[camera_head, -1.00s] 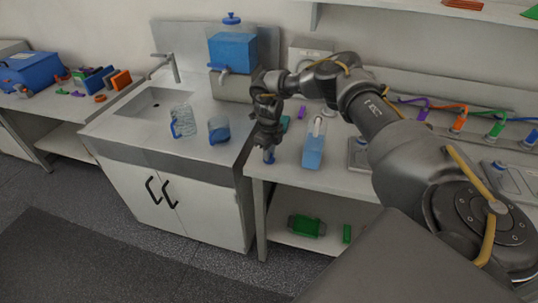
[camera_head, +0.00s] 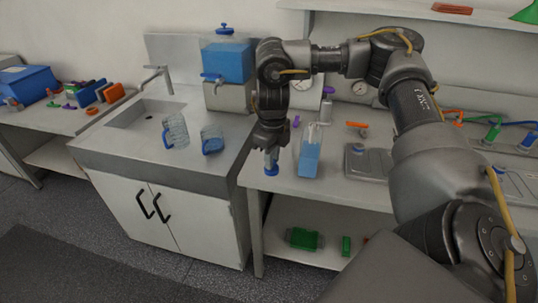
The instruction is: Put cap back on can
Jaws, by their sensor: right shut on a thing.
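My right gripper (camera_head: 271,160) points down over the front edge of the bench, left of the can. It is shut on a small blue cap (camera_head: 271,171) at its fingertips. The can (camera_head: 309,157) is a clear, upright container with blue liquid inside, standing on the bench just right of the gripper. The cap and the can are apart. The can's narrow top shows in front of the wall, but its opening is too small to make out. My left gripper is not in view.
A sink cabinet (camera_head: 165,208) stands left of the bench, with a clear jug (camera_head: 175,131), a blue cup (camera_head: 212,140) and a blue water dispenser (camera_head: 227,62) on it. A grey device (camera_head: 366,163) sits right of the can. Green parts (camera_head: 303,238) lie on the lower shelf.

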